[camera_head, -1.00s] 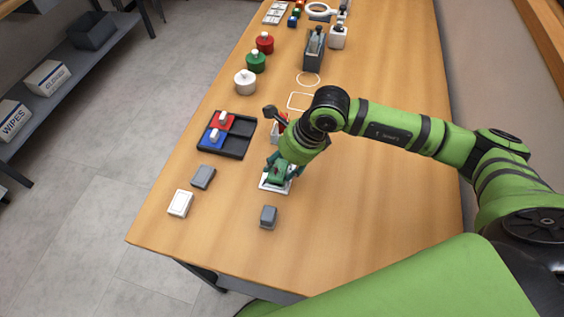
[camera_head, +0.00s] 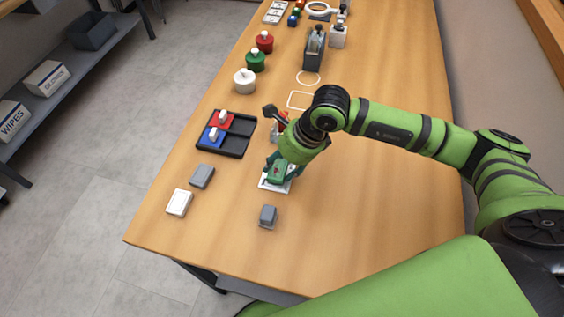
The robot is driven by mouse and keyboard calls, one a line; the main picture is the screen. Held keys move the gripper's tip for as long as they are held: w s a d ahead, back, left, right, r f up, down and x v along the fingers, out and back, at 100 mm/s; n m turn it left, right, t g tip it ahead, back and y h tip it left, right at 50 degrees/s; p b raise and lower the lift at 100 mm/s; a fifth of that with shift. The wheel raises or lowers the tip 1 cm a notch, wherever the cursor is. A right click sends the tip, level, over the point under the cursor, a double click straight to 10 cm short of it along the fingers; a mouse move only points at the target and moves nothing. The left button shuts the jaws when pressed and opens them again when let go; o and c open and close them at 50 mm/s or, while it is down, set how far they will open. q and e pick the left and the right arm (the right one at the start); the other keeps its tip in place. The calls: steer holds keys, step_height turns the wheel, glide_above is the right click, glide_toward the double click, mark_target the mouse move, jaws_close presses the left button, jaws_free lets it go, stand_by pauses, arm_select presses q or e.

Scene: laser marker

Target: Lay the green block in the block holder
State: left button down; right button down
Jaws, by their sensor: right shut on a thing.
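The block holder (camera_head: 243,148) is a black compartmented tray on the left part of the table. A red block (camera_head: 218,121) and a blue block (camera_head: 211,137), each with a white knob, lie in its two left compartments. Its two right compartments are empty. My right gripper (camera_head: 280,168) points down, to the right of and nearer than the holder. It is shut on the green block (camera_head: 276,177), over a small white plate (camera_head: 266,185). The gripper partly hides the block, and I cannot tell whether the block touches the plate. My left gripper is not in view.
A grey block (camera_head: 268,216), a grey pad (camera_head: 202,176) and a white box (camera_head: 179,203) lie near the front. White (camera_head: 244,81), green (camera_head: 255,61) and red (camera_head: 264,42) knobbed pots line the left edge. The table between plate and holder looks clear.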

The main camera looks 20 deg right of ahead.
steer(key=shift+s+f+b, duration=0.3)
steer(key=shift+f+b, duration=0.15)
stand_by(0.4)
steer(key=shift+c, duration=2.3)
jaws_free()
steer(key=shift+w, duration=0.25)
steer(key=shift+r, duration=0.1)
steer(key=shift+r, duration=0.1)
